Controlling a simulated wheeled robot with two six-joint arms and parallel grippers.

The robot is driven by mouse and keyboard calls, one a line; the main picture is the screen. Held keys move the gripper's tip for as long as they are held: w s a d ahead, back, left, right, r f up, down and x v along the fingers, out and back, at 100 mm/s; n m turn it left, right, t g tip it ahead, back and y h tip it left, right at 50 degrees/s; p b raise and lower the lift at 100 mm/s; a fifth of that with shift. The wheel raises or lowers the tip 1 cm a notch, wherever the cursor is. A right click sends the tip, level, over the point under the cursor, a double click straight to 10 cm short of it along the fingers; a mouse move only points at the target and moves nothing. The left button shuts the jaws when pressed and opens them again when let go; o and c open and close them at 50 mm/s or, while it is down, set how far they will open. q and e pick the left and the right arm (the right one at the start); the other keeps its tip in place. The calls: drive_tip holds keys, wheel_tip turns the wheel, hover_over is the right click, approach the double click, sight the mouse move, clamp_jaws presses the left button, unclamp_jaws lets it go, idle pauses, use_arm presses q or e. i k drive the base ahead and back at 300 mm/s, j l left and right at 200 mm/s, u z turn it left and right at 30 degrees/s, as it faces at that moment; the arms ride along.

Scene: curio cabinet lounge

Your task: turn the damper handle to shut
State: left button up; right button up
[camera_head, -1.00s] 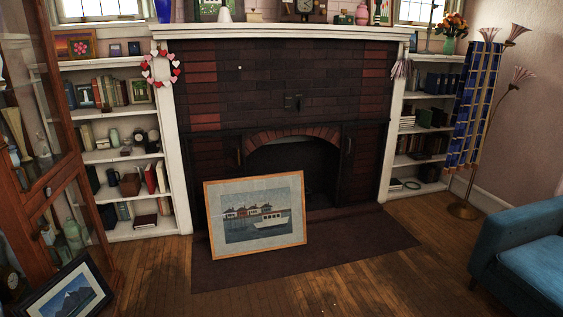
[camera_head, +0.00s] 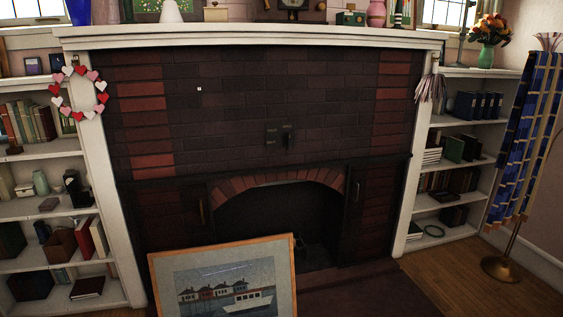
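The damper handle (camera_head: 287,138) is a small dark lever on the brick chimney front, above the fireplace arch. It stands about upright at the right side of a dark plate (camera_head: 272,137) with small pale lettering, too small to read. The fireplace opening (camera_head: 280,225) is below it, under a red brick arch. Neither of my grippers is in the picture, and nothing touches the handle.
A framed boat picture (camera_head: 225,285) leans in front of the fireplace, on the left. White bookshelves (camera_head: 60,160) stand on both sides. A floor lamp (camera_head: 503,268) and a blue checked cloth (camera_head: 522,140) are at the right. Bare floor shows at the lower right.

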sight(287, 141)
drive_tip(key=i+l, duration=0.2)
drive_tip(key=i, duration=0.2)
drive_tip(key=i+l, duration=0.45)
drive_tip(key=i, duration=0.3)
